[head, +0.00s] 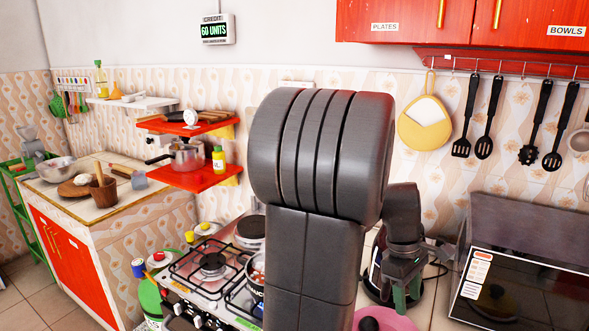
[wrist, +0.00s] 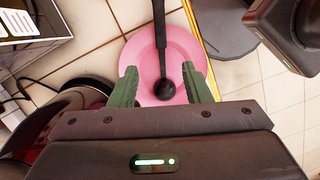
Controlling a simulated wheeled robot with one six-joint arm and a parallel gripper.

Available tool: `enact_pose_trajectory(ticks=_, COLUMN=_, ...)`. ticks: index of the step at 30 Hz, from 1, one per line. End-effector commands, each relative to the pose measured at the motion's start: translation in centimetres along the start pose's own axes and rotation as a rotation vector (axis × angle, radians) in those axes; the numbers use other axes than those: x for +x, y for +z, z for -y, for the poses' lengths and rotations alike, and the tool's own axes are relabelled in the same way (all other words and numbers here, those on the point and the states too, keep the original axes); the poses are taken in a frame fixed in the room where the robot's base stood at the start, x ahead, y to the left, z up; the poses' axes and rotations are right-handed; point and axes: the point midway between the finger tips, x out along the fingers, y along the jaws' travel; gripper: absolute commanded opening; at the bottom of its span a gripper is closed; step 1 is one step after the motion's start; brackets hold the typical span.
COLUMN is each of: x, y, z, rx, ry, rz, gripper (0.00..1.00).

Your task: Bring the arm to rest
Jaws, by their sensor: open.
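My gripper (wrist: 163,85) is open, with its two green fingers apart on either side of the wrist view. It also shows in the head view (head: 405,297), pointing down at the lower right, beside my dark arm, which fills the middle. Below the fingers is a pink plate (wrist: 186,63). A black rod-like utensil with a round end (wrist: 161,40) shows between the fingers, over the plate; I cannot tell its height or whether the fingers touch it. The fingers are not closed on it. My arm hides part of the counter and wall.
A microwave (head: 520,290) stands right of my gripper. A stove (head: 205,262) is at the left of my arm. Red cabinets (head: 400,14) and several black utensils (head: 487,118) hang at the upper right. Red shelves (head: 200,180) hold a pot (head: 184,157). The wall beneath the cabinets is partly clear.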

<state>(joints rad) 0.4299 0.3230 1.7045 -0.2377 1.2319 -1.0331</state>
Motion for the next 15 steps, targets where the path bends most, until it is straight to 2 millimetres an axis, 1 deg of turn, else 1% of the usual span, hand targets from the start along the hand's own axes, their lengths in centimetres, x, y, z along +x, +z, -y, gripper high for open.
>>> enact_pose_trajectory(ticks=5, x=2.3, y=0.1, z=0.1, rx=0.001, ry=-0.005, rz=0.003, gripper=0.44)
enact_pose_trajectory(ticks=15, x=9.1, y=0.1, z=0.1, rx=0.000, ry=-0.006, rz=0.003, gripper=0.44)
